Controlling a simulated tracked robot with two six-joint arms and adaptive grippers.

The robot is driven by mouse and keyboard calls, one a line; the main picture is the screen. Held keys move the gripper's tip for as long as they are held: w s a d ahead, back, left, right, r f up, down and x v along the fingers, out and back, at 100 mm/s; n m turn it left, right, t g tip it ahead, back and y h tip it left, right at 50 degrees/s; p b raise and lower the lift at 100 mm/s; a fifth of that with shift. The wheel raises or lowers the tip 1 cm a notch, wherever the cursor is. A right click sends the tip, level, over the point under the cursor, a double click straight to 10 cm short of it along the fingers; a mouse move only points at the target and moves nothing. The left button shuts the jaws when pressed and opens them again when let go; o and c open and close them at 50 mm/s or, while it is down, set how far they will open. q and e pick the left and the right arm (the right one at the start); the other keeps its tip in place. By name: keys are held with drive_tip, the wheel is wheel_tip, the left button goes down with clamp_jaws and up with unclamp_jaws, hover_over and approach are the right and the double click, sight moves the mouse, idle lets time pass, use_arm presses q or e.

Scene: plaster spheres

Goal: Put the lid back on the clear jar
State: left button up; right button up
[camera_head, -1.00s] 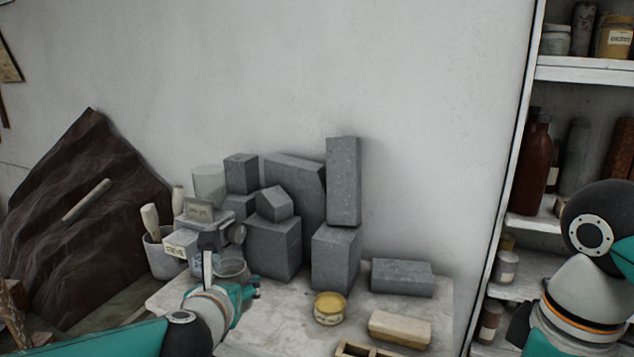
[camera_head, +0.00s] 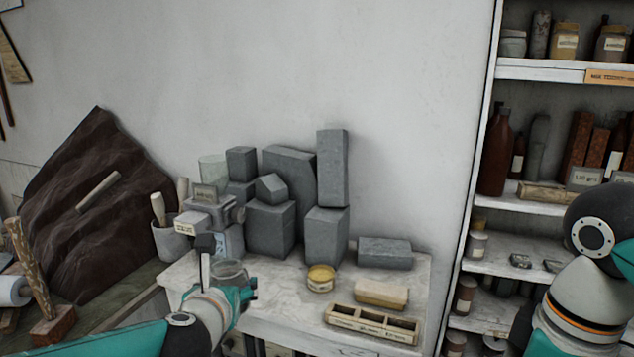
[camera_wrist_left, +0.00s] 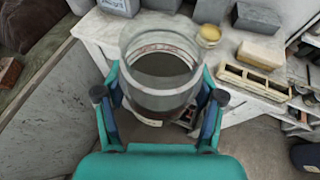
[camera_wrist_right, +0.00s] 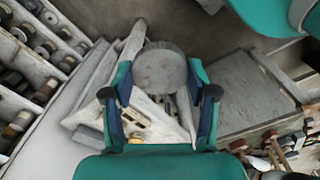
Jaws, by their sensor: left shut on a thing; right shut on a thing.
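My left gripper (camera_head: 232,290) is shut on the clear jar (camera_head: 230,270), holding it at the front left of the white table. In the left wrist view the jar (camera_wrist_left: 160,75) is round, see-through and open-topped, between both fingers (camera_wrist_left: 160,108). In the right wrist view my right gripper (camera_wrist_right: 160,98) is shut on a round, greyish, see-through disc (camera_wrist_right: 160,70), which looks like the lid. The right gripper and the disc are out of the head view, where only part of my right arm shows. Jar and disc are apart.
On the white table (camera_head: 285,325) stand several grey blocks (camera_head: 326,235), a yellow-topped pot (camera_head: 321,278), a beige block (camera_head: 381,294) and a compartment tray (camera_head: 372,332). Shelves (camera_head: 545,70) with bottles stand at right. A brush holder (camera_head: 170,243) stands at left.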

use_arm(q)
drive_tip(key=shift+w+a+f+y, duration=0.15)
drive_tip(key=shift+a+f, duration=0.3)
drive_tip(key=shift+a, duration=0.05)
drive_tip(key=shift+w+a+f+y, duration=0.15)
drive_tip(key=shift+a+f, duration=0.3)
drive_tip(key=shift+a, duration=0.05)
use_arm(e)
drive_tip(key=shift+w+a+f, duration=0.1)
drive_tip(key=shift+w+f, duration=0.8)
use_arm(q)
drive_tip(key=shift+a+f, duration=0.45)
drive_tip(key=shift+f, duration=0.15)
wheel_tip(320, 180, down, 13)
drive_tip(key=s+h, duration=0.1)
drive_tip(key=s, duration=0.1)
drive_tip(key=shift+a+f+m, duration=0.2)
drive_tip(key=shift+a+m, duration=0.05)
drive_tip(key=shift+m, duration=0.05)
use_arm(e)
drive_tip(key=w+a+f+m, duration=0.1)
drive_tip(key=w+f+m, duration=0.2)
drive_tip(key=w+f, duration=0.5)
drive_tip(key=w+a+f+m, duration=0.1)
drive_tip(key=w+f+m, duration=0.3)
drive_tip(key=w+f, duration=0.4)
wheel_tip(320, 180, down, 7)
drive_tip(key=shift+w, duration=0.15)
